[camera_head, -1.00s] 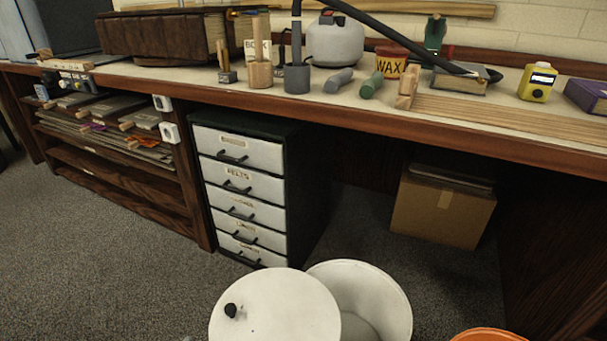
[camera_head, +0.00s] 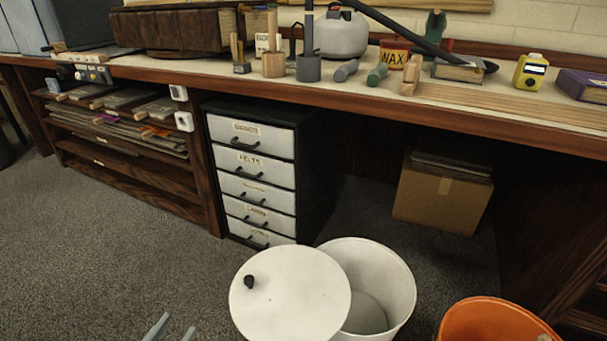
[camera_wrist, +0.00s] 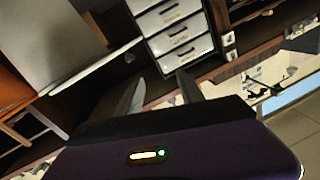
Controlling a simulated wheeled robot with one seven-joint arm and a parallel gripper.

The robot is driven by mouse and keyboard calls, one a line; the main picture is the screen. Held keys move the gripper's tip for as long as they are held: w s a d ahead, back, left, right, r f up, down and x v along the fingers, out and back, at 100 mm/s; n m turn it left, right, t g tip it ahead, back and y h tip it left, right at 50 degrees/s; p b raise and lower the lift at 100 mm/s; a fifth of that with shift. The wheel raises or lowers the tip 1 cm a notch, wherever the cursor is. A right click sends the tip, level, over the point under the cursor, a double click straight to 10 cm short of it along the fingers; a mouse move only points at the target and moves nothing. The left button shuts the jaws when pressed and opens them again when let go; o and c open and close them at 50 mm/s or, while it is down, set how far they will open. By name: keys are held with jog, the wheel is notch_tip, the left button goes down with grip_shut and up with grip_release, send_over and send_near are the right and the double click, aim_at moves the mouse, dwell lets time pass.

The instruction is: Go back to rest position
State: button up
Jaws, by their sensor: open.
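My gripper (camera_head: 174,330) shows only as two grey fingertips at the bottom edge of the head view, above the carpet. In the wrist view my gripper (camera_wrist: 158,82) has its two fingers apart, with nothing between them. The drawer unit (camera_wrist: 178,32) shows beyond the fingers there, in a tilted view. The rest of my arm is out of the head view.
A white bucket (camera_head: 398,296) stands on the floor, its round lid (camera_head: 290,310) overlapping its left side. An orange bucket (camera_head: 460,325) is at lower right. The long workbench (camera_head: 450,112) carries tools. Under it are a drawer unit (camera_head: 318,175) and cardboard box (camera_head: 440,200). Carpet at left is clear.

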jog(key=w+d+r+t+y, duration=0.4)
jog(key=w+r+y, duration=0.1)
jog(key=w+r, duration=0.2)
jog(key=s+d+n+y, duration=0.2)
jog(key=d+n+y, duration=0.2)
jog(key=d, duration=0.5)
jog(key=s+d+n+y, duration=0.2)
jog(key=d+n+y, duration=0.2)
jog(key=d, duration=0.4)
jog(key=s+d+r+m+g+h+p, duration=0.1)
jog(key=s+d+g+h, duration=0.1)
jog(key=s+d, duration=0.75)
jog(key=s+d+r+g+h, duration=0.1)
jog(key=s+d+g+h, duration=0.15)
jog(key=s+d, duration=0.75)
jog(key=s+d+m+g+h+p, duration=0.1)
jog(key=s+d+g+h, duration=0.3)
jog(key=s, duration=1.1)
notch_tip(320, 180, up, 38)
jog(key=d+t+y+p, duration=0.1)
jog(key=t+p, duration=0.1)
jog(key=p, duration=3.6)
jog(key=shift+w+d+r, duration=0.25)
